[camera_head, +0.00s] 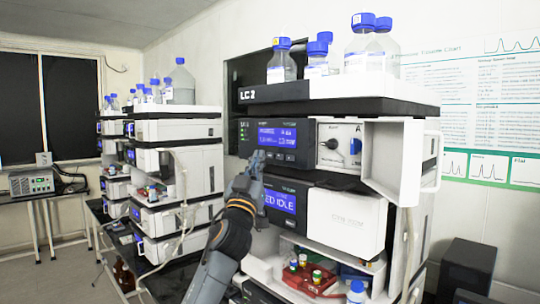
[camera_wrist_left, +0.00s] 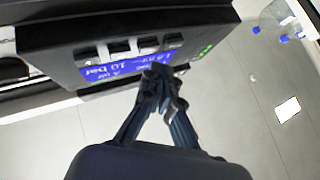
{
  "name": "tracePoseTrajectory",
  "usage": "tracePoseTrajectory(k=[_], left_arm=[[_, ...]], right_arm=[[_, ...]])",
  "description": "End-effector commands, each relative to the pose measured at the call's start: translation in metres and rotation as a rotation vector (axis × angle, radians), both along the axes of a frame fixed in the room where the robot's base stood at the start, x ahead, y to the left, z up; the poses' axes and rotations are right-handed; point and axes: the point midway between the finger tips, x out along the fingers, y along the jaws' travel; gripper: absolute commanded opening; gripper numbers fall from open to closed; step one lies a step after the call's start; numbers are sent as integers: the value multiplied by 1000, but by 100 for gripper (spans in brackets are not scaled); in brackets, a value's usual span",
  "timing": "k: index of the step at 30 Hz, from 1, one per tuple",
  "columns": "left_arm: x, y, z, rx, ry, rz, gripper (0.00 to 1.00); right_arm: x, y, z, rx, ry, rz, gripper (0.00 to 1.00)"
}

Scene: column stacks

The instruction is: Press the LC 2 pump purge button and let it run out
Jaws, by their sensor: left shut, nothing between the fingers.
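The LC 2 stack stands in the middle of the head view, with its label (camera_head: 247,95) on the top tray. Its pump module has a lit blue screen (camera_head: 277,136) and a row of small buttons (camera_head: 281,156) below it. My left gripper (camera_head: 256,160) is shut and empty, with its tips at the left end of this row. In the left wrist view the gripper (camera_wrist_left: 160,70) reaches the front panel, where the screen (camera_wrist_left: 115,70) and button row (camera_wrist_left: 118,48) appear upside down. The tips hide part of the panel; I cannot tell whether they touch a button. Button labels are unreadable.
A white door (camera_head: 393,160) stands open beside the pump's knob panel (camera_head: 340,146). Blue-capped bottles (camera_head: 362,45) stand on top. Below is a module with an "IDLE" screen (camera_head: 280,202) and an open bay with a red tray (camera_head: 310,280). Another stack (camera_head: 175,130) stands at left.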

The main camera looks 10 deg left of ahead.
Motion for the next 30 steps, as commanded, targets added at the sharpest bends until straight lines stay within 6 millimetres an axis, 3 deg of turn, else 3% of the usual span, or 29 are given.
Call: tracePoseTrajectory(k=[6, 13, 30], left_arm=[[-18, 14, 3, 2, 0, 2, 0], [-34, 25, 2, 2, 1, 1, 0], [-36, 26, 0, 1, 0, 1, 0]], right_arm=[[0, 0, 19, 0, 0, 0, 40], [0, 0, 26, 0, 0, 0, 40], [0, 0, 26, 0, 0, 0, 40]])
